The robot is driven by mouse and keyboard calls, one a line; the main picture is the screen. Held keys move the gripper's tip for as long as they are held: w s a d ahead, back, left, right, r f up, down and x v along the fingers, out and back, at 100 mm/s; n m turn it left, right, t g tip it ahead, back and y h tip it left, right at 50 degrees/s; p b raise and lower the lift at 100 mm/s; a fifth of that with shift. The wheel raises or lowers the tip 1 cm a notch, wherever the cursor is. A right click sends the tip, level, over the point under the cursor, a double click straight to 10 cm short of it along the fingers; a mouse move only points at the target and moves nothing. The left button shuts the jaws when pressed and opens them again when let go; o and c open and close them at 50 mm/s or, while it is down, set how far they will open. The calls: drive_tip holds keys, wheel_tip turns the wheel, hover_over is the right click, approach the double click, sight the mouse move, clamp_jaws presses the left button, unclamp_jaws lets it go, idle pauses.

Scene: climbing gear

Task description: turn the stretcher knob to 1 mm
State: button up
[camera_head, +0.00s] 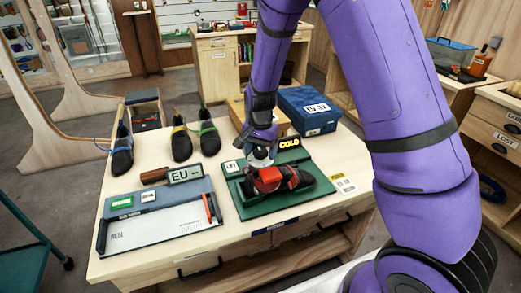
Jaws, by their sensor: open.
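The stretcher is a green base (285,206) on the wooden table with a red and black climbing shoe (282,180) on it. My purple arm reaches down from above, and my gripper (261,157) is over the back left part of the base, just behind the shoe. The gripper looks pale and small, and its fingertips are hard to make out. The stretcher knob cannot be made out; the gripper and shoe cover that area. I cannot tell whether the gripper touches anything.
A grey measuring tray (157,239) lies at the front left, with an "EU" sign (185,174) behind it. Several dark shoes (181,143) stand at the back left. A blue box (308,108) is behind the stretcher. Bare tabletop (350,160) shows at the right.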

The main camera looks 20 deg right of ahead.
sight(261, 151)
wheel_tip(261, 151, up, 11)
drive_tip(key=shift+f, duration=0.15)
idle(0.4)
